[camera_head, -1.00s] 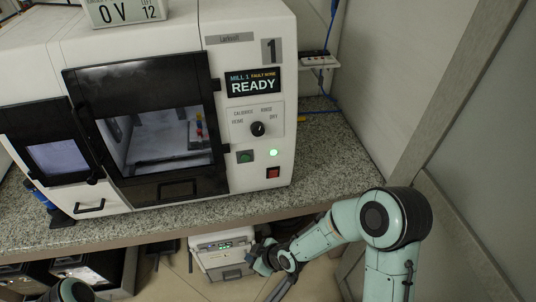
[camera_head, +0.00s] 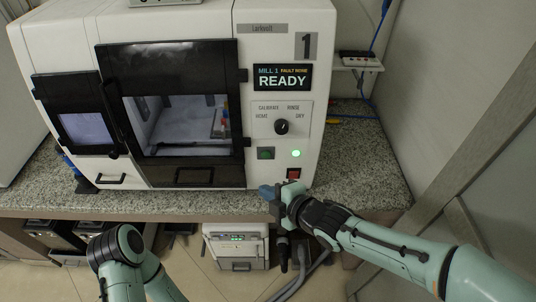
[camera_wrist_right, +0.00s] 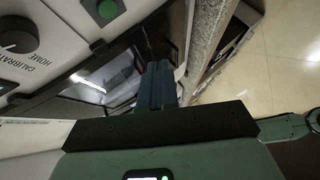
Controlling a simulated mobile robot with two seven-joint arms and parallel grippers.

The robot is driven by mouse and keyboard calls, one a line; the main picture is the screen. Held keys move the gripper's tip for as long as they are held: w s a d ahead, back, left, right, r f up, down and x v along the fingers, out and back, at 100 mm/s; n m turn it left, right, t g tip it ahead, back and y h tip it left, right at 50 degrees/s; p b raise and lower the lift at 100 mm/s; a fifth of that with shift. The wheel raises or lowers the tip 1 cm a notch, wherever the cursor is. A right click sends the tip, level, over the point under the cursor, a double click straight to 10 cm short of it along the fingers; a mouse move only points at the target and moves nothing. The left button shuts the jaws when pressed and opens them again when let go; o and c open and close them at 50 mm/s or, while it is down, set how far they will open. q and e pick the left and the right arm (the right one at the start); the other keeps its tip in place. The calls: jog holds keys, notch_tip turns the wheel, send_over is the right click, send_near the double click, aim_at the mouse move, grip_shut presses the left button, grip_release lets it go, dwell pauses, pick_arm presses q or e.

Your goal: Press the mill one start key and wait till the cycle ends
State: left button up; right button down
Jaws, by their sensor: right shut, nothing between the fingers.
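Mill one (camera_head: 190,20) is a white machine with a black-framed door, and the door looks shut. Its display (camera_head: 282,78) reads "MILL 1", "FAULT NONE" and "READY". On its panel are a green square key (camera_head: 265,153), a lit green lamp (camera_head: 296,153), a red key (camera_head: 294,174) and a black knob (camera_head: 282,127). My right gripper (camera_head: 267,192) is shut and empty, below the green key and apart from it. In the right wrist view, the shut fingers (camera_wrist_right: 157,84) point past the panel, with the green key (camera_wrist_right: 107,9) at upper left. Only part of my left arm shows.
The speckled counter (camera_head: 345,180) runs under the mill, with bare room to its right. A power strip (camera_head: 360,60) with blue cable is on the wall shelf. A white box (camera_head: 235,247) stands below the counter.

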aim_at(266, 154)
pick_arm(q)
jog(key=w+r+p, duration=0.3)
jog(key=r+p, duration=0.2)
jog(key=r, duration=0.1)
jog(key=shift+w+r, duration=0.15)
jog(key=shift+w, duration=0.15)
pick_arm(e)
jog(key=w, duration=0.9)
jog(key=shift+f, duration=0.25)
dwell(1.0)
pick_arm(q)
jog(key=shift+w+r, duration=0.1)
pick_arm(e)
jog(key=shift+w, duration=0.35)
